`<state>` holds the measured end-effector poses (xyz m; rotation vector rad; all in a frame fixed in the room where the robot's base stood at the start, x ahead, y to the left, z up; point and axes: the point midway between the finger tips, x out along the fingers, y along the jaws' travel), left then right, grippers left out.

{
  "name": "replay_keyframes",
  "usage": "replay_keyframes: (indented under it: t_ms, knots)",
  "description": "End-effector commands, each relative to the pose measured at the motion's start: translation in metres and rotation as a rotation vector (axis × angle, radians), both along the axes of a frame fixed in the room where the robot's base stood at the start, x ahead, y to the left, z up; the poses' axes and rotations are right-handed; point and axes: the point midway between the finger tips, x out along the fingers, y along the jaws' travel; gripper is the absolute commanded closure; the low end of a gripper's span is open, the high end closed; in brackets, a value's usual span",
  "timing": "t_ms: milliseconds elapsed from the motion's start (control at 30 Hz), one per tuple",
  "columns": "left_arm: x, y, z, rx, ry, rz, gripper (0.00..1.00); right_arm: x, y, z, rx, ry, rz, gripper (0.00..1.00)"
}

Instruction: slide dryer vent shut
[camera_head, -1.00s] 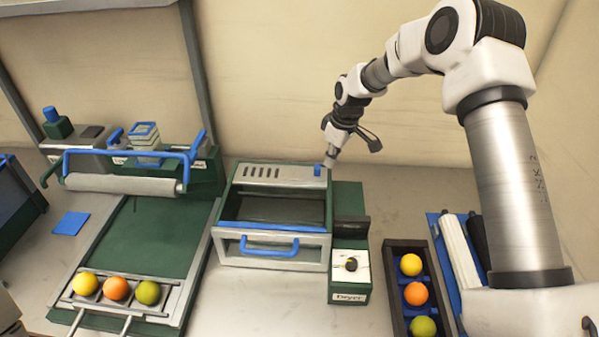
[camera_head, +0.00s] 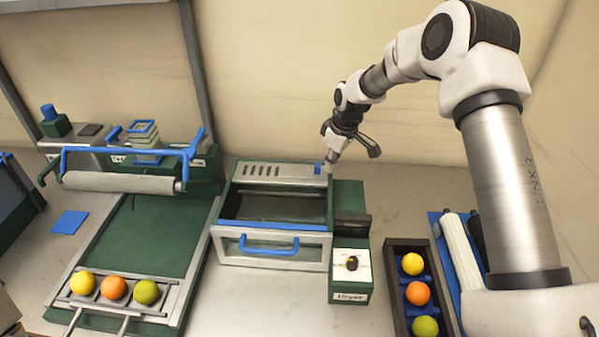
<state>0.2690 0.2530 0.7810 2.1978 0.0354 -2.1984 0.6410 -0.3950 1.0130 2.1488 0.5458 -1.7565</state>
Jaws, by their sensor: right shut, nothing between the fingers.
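The dryer (camera_head: 352,197) is a green and grey box in the middle of the table. Its top back panel carries a row of dark vent slots (camera_head: 263,171) and a small blue vent knob (camera_head: 317,169) at the panel's right end. The slots look dark. My right gripper (camera_head: 331,163) is just right of the blue knob, pointing down and shut with nothing in it. I cannot tell whether it touches the knob. My left gripper is not in view.
The dryer drawer has a blue handle (camera_head: 269,247) at the front. A label and black dial (camera_head: 351,263) sit at its right front. A roller machine (camera_head: 122,182) with three fruits stands left. A dark tray (camera_head: 392,290) with three fruits stands right.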

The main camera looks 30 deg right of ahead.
Motion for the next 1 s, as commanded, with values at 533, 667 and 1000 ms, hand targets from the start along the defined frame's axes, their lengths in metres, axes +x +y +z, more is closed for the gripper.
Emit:
replay_keyframes:
  t_ms: [533, 667, 1000]
  knots:
    - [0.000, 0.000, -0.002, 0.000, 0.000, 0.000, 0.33, 0.004, 0.006, -0.004, 0.000, 0.001, 0.000, 1.00]
    - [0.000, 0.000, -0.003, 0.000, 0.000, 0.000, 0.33, 0.007, 0.011, -0.004, -0.001, 0.000, 0.000, 1.00]
    - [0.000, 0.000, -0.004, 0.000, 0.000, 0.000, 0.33, 0.016, 0.026, -0.004, 0.000, 0.000, 0.000, 1.00]
